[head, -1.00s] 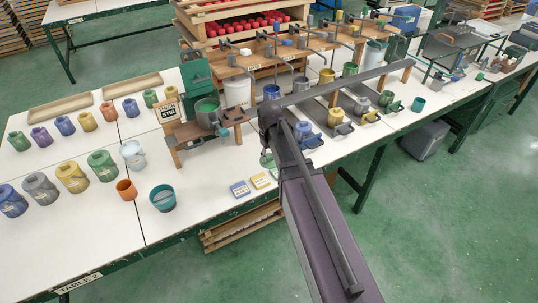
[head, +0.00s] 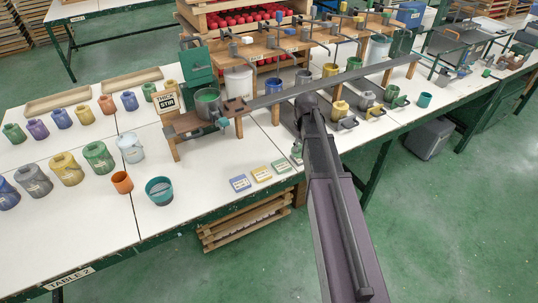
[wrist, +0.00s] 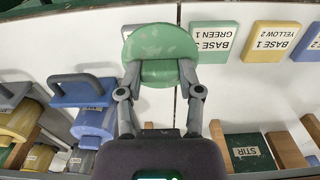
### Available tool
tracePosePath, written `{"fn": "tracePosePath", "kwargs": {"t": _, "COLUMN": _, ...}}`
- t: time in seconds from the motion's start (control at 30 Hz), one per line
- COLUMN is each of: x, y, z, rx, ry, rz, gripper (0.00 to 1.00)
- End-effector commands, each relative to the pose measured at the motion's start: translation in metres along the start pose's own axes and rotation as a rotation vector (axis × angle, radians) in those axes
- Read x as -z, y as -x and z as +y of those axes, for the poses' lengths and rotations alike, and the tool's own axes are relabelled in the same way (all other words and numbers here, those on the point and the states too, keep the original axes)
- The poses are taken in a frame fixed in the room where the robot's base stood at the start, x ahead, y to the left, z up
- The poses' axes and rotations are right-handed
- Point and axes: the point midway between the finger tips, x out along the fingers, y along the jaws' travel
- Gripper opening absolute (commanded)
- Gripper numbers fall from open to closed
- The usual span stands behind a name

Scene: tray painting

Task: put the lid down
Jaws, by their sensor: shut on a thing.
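In the wrist view my gripper (wrist: 160,92) is shut on a pale green lid (wrist: 160,45) with lighter blotches. The lid is between the fingertips, above the white table. In the head view my gripper (head: 297,155) is small and partly hidden by my arm, near the table's front edge, just right of the cards. I cannot tell whether the lid touches the table. A green card (wrist: 215,42) marked as a base is just right of the lid, and a yellow card (wrist: 270,42) is further right.
The stir stand (head: 180,127) holds a pot of green paint (head: 208,104) at left. Blue (wrist: 93,122) and yellow (wrist: 18,120) containers are at left in the wrist view. Several lidded pots, a teal cup (head: 160,190) and an orange cup (head: 122,182) occupy the left table.

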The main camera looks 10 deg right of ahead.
Motion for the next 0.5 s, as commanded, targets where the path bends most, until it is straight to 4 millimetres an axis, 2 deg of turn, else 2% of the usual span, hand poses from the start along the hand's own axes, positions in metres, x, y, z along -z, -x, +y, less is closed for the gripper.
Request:
{"fn": "tracePosePath", "kwargs": {"t": 0.03, "x": 0.001, "y": -0.008, "z": 0.010, "rx": 0.000, "ry": -0.002, "rz": 0.000, "gripper": 0.15}}
{"fn": "tracePosePath", "kwargs": {"t": 0.2, "x": -0.001, "y": -0.013, "z": 0.026, "rx": 0.000, "ry": 0.000, "rz": 0.000, "gripper": 0.15}}
{"fn": "tracePosePath", "kwargs": {"t": 0.5, "x": -0.002, "y": -0.013, "z": 0.029, "rx": 0.000, "ry": 0.001, "rz": 0.000, "gripper": 0.15}}
